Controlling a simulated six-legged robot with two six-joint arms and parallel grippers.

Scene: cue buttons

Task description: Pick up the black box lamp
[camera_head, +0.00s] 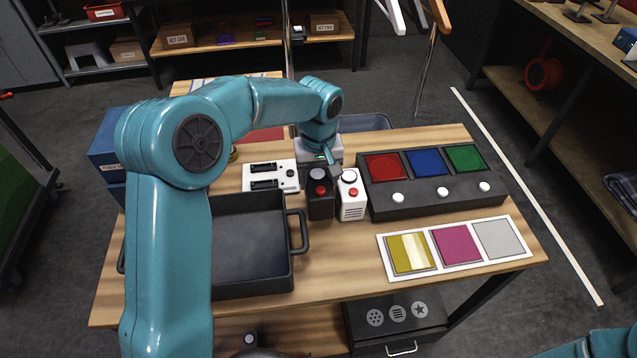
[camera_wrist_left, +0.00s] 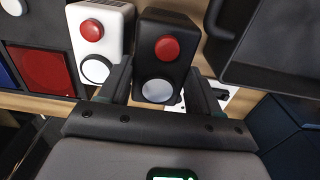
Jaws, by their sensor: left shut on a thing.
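The black box lamp (camera_head: 320,205), with a red button and a pale round lamp on top, is upright at the table's middle, right of the black tray. I cannot tell whether its base touches the table. My left gripper (camera_head: 323,173) comes from behind and above and is shut on it. In the left wrist view, the black box lamp (camera_wrist_left: 165,52) sits between the two dark fingers of the left gripper (camera_wrist_left: 157,88). My right gripper is out of view; only a bit of teal arm shows at the lower right.
A white box lamp (camera_head: 352,197) stands close beside the black one on the right. A dark panel (camera_head: 430,205) with red, blue and green squares is farther right, with a white colour card (camera_head: 459,270) before it. The black tray (camera_head: 250,292) is left; a white switch unit (camera_head: 262,170) is behind.

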